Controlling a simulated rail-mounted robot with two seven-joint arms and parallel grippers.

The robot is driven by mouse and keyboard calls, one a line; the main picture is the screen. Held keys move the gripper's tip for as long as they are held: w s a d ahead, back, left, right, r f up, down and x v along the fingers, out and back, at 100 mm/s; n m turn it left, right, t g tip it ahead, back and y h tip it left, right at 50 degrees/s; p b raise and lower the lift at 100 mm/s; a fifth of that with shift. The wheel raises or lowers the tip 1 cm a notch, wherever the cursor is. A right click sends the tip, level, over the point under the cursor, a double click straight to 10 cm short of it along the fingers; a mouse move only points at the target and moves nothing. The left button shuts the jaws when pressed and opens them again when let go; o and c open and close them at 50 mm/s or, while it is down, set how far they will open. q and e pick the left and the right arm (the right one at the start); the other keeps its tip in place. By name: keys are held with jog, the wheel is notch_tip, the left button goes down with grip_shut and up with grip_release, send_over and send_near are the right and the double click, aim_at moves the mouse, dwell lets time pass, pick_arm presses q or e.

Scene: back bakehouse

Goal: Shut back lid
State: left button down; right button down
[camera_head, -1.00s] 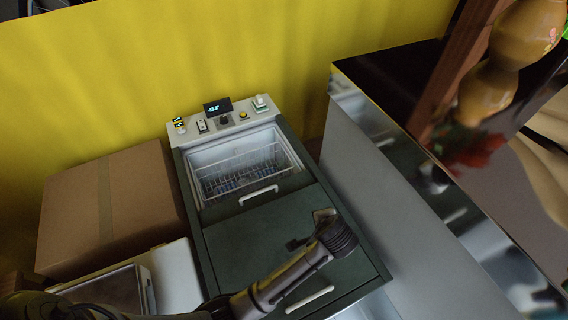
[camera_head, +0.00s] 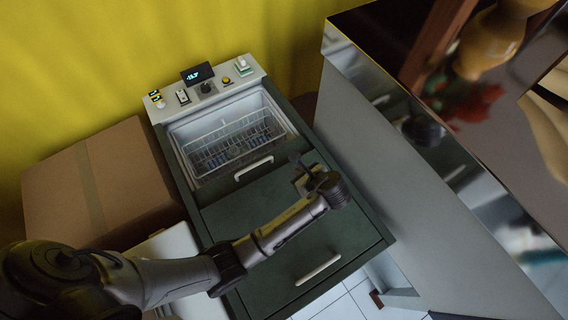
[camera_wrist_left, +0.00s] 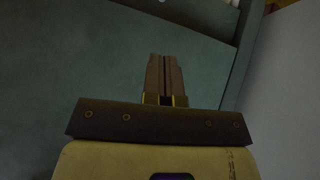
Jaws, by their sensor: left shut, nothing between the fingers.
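The dark green chest freezer (camera_head: 378,232) stands in the middle of the head view. Its back opening is uncovered and shows a white wire basket (camera_head: 232,145). The back lid (camera_head: 235,182) shows as a narrow green strip with a white handle (camera_head: 254,168) just in front of the opening; the rest of it cannot be made out. The front lid (camera_head: 285,235) has a white handle (camera_head: 318,268) near its front edge. My left gripper (camera_head: 298,172) is shut and empty, over the lids near their right edge, right of the back handle. Its closed fingers (camera_wrist_left: 164,78) show over green lid surface in the wrist view. Contact cannot be told.
A control panel (camera_head: 207,85) with a lit display runs along the freezer's back. A cardboard box (camera_head: 105,185) stands at left. A tall grey cabinet or counter side (camera_head: 385,165) stands close at right. A yellow wall (camera_head: 110,50) is behind.

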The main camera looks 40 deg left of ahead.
aim_at(272, 159)
pick_arm(q)
jog(key=x, duration=1)
jog(key=shift+w+a+p, duration=0.15)
jog(key=shift+a+p, duration=0.05)
jog(key=shift+a, duration=0.3)
jog(key=shift+w+a+p, duration=0.15)
jog(key=shift+a+p, duration=0.05)
jog(key=shift+a, duration=0.35)
jog(key=shift+w+a+f, duration=0.15)
jog(key=shift+w+a, duration=0.05)
jog(key=shift+a, duration=0.55)
pick_arm(e)
jog(key=shift+a+r, duration=0.1)
jog(key=shift+r, duration=0.45)
